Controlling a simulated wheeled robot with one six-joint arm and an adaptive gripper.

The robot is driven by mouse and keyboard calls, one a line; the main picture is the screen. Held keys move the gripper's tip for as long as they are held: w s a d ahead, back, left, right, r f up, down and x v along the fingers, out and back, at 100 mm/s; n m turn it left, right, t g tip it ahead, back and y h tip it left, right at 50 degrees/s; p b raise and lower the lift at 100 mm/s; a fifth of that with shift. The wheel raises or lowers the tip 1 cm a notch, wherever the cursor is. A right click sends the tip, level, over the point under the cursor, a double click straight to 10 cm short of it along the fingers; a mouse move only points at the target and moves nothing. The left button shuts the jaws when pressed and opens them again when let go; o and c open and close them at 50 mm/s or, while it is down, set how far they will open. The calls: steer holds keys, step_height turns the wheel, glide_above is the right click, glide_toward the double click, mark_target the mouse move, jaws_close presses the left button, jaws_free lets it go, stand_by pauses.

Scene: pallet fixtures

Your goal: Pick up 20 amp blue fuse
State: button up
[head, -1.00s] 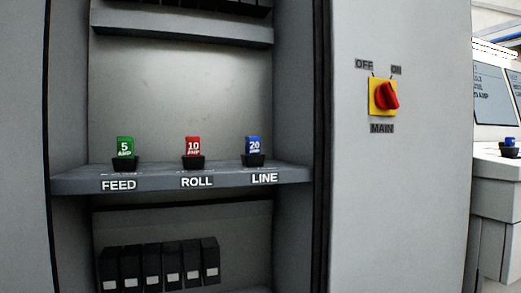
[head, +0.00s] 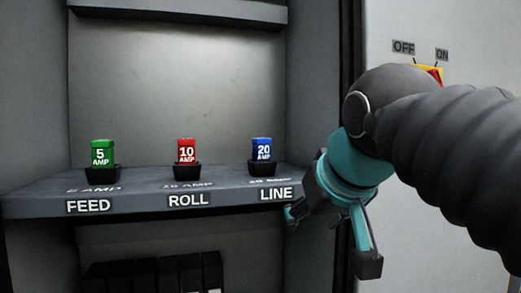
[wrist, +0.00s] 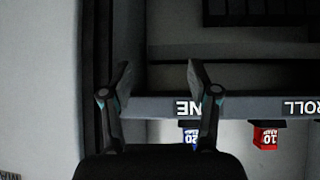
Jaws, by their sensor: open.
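The blue 20 amp fuse (head: 262,150) stands upright in a black holder (head: 262,169) above the LINE label, at the right end of the shelf. My gripper (head: 328,240) is open and empty. In the head view it is to the right of and below the blue fuse, in front of the shelf's right end. In the upside-down wrist view the open fingers (wrist: 157,85) show, with the blue fuse (wrist: 191,136) partly hidden behind the right finger.
A red 10 amp fuse (head: 186,151) and a green 5 amp fuse (head: 102,153) stand in holders on the same shelf (head: 140,199). A cabinet wall edge (head: 350,40) and the MAIN switch (head: 430,74), mostly hidden by my arm, are to the right.

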mark_target(262, 139)
steer(key=a+r+n+t+y+p, duration=0.1)
steer(key=a+r, duration=0.1)
steer(key=r, duration=0.7)
steer(key=a+r+t+y, duration=0.1)
steer(key=a+r, duration=0.2)
steer(key=r, duration=0.6)
steer(key=x, duration=0.7)
steer(key=shift+w+d+f, duration=0.1)
steer(key=shift+w+d, duration=0.05)
steer(key=shift+w, duration=0.3)
steer(key=shift+d+x, duration=0.15)
steer(key=shift+x, duration=1.2)
steer(key=shift+d+x, duration=0.1)
steer(key=shift+x, duration=1.2)
steer(key=shift+f, duration=0.2)
jaws_close()
